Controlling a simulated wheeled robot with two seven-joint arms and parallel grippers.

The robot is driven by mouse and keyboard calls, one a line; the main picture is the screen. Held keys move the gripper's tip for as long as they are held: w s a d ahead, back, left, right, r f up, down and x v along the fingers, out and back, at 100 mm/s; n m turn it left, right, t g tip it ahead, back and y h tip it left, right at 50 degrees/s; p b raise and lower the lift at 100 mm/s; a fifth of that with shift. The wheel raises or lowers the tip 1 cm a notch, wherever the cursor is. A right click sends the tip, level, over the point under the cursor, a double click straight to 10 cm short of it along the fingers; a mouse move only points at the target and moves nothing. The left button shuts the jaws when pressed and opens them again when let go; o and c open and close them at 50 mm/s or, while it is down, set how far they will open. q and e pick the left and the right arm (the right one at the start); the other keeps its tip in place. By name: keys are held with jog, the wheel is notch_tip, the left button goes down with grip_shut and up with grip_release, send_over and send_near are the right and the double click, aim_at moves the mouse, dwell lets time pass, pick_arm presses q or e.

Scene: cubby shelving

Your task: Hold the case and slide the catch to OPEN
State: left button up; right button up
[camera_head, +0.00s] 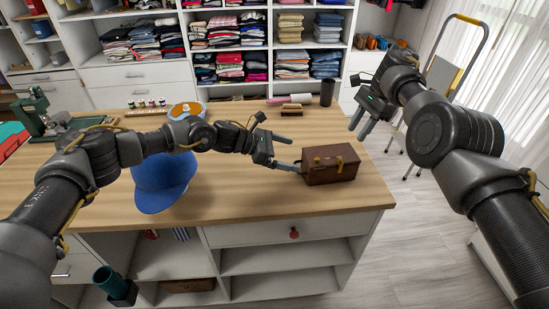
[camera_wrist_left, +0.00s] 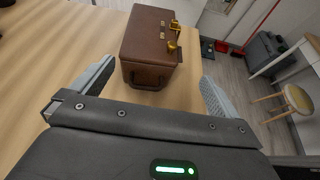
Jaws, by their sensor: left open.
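A brown leather-like case (camera_head: 318,172) stands upright near the right end of the wooden table. Its brass-coloured catch (camera_head: 340,164) is on the side facing the head camera. In the left wrist view, the case (camera_wrist_left: 147,45) shows brass fittings (camera_wrist_left: 173,45) and a dark handle on its near end. My left gripper (camera_head: 291,153) is open at the left end of the case; its fingers (camera_wrist_left: 155,88) are spread wider than the case, which lies ahead between them, not gripped. My right gripper (camera_head: 360,131) is open and empty, above and right of the case, past the table edge.
A blue cap (camera_head: 161,184) lies under my left arm. A brush (camera_head: 291,111), a dark cup (camera_head: 327,92) and a green machine (camera_head: 36,112) stand further back. Shelves of folded clothes (camera_head: 229,66) line the back. Clear tabletop lies in front of the case.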

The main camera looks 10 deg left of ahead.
aim_at(305, 164)
pick_arm(q)
jog(key=shift+n, duration=0.4)
jog(key=a+f, duration=0.2)
jog(key=a, duration=0.1)
jog(key=shift+a+f, duration=0.3)
jog(key=x, duration=1.1)
jog(key=shift+w+a, duration=0.1)
jog(key=shift+w, duration=0.15)
